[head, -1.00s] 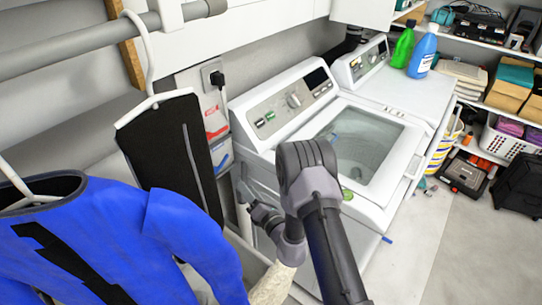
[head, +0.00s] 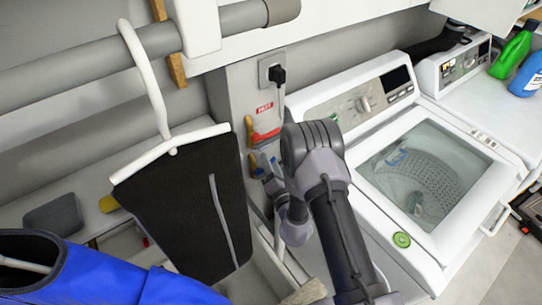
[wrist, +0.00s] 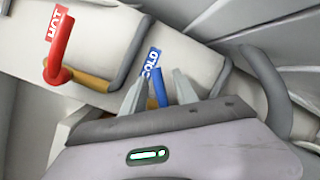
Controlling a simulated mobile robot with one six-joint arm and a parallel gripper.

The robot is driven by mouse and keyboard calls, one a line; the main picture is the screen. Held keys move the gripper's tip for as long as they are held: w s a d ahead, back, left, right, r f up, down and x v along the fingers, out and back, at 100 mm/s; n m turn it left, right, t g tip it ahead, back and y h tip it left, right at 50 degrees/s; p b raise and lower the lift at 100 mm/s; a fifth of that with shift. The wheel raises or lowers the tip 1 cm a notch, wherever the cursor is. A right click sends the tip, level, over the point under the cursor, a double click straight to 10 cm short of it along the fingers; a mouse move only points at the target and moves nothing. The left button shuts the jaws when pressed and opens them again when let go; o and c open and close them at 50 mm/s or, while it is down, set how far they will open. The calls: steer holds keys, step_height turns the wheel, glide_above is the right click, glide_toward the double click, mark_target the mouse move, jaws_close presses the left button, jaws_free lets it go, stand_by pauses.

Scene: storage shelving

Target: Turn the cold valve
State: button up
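The cold valve has a blue handle (wrist: 158,88) below a blue COLD label (wrist: 151,62) in the wrist view. My gripper (wrist: 160,92) is open, with one pale fingertip on each side of the blue handle. Gaps show between handle and fingers, and I cannot tell whether they touch it. The lower part of the handle is hidden behind the gripper body. In the head view my gripper (head: 268,172) is at the wall box beside the washer, partly hidden by my arm.
The red hot valve handle (wrist: 60,48) is left of the cold one, with a grey hose (wrist: 135,50) between. A washer (head: 430,170) stands to the right. A black garment (head: 185,205) on a hanger and a blue shirt (head: 110,280) hang left of my arm.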

steer(key=shift+s, duration=0.1)
steer(key=c, duration=0.3)
jaws_close()
steer(key=shift+r, duration=0.1)
stand_by(0.9)
